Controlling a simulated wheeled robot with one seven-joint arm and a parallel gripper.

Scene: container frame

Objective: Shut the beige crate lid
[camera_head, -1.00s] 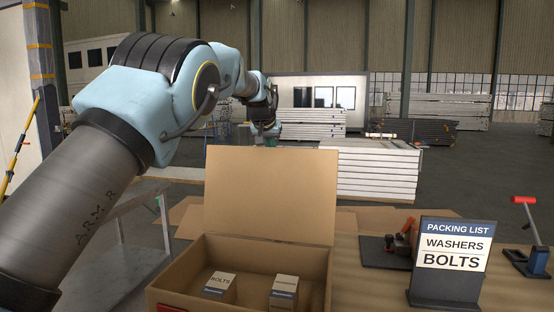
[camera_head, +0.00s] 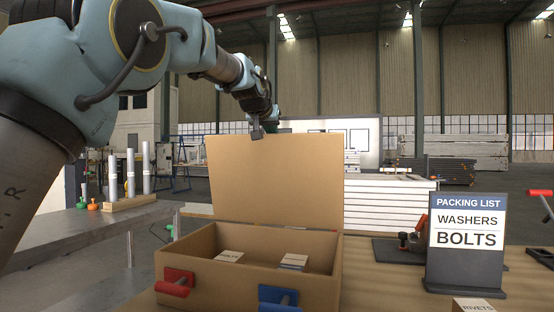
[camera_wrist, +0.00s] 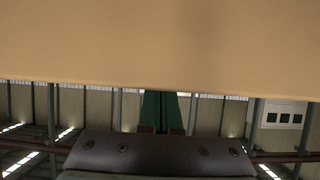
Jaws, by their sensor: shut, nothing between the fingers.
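The beige crate (camera_head: 215,282) stands on the table, with its lid (camera_head: 275,178) open and standing up along the far side. Two small cartons, one at the left (camera_head: 229,257) and one at the right (camera_head: 293,261), sit inside.
A side bench (camera_head: 90,232) is at the left.

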